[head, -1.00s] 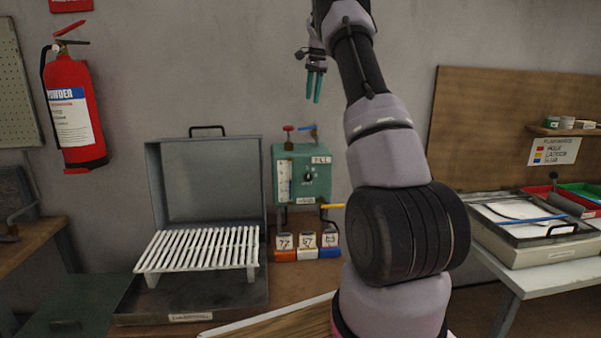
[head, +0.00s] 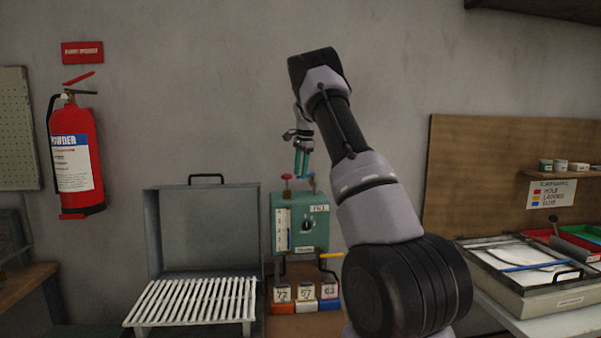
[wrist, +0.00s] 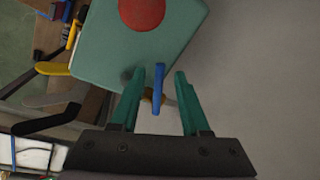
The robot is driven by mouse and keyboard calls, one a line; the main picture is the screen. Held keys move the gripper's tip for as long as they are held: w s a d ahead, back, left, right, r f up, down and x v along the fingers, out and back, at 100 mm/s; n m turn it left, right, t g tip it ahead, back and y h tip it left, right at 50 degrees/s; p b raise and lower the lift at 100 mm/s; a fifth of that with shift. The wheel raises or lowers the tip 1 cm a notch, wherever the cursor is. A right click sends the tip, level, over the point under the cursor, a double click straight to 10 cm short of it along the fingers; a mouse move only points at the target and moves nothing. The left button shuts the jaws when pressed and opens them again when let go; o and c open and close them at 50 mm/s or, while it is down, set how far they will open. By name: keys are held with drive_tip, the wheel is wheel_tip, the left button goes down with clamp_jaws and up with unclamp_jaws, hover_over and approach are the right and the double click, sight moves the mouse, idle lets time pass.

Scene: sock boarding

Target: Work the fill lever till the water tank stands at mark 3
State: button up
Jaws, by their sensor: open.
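The green water tank box (head: 288,243) stands behind the bench, with a white level gauge (head: 282,230) and a dark dial (head: 307,225) on its front. The gauge level is too small to read. A red knob (head: 286,178) and a blue lever (head: 312,180) rise from its top; I cannot tell which is the fill lever. My gripper (head: 302,164) is open just above the blue lever. In the wrist view the blue lever (wrist: 159,90) lies between the two green fingers (wrist: 158,102), apart from both. The red knob (wrist: 141,12) is beyond them.
A yellow lever (head: 330,256) sticks out at the tank's lower right. Several numbered blocks (head: 306,294) stand below it. An open grey case (head: 205,232) with a white slatted rack (head: 193,300) is to the left. A fire extinguisher (head: 75,160) hangs on the wall.

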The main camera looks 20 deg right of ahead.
drive_tip(key=shift+f, duration=0.2)
drive_tip(key=shift+c, duration=0.3)
clamp_jaws()
idle(1.1)
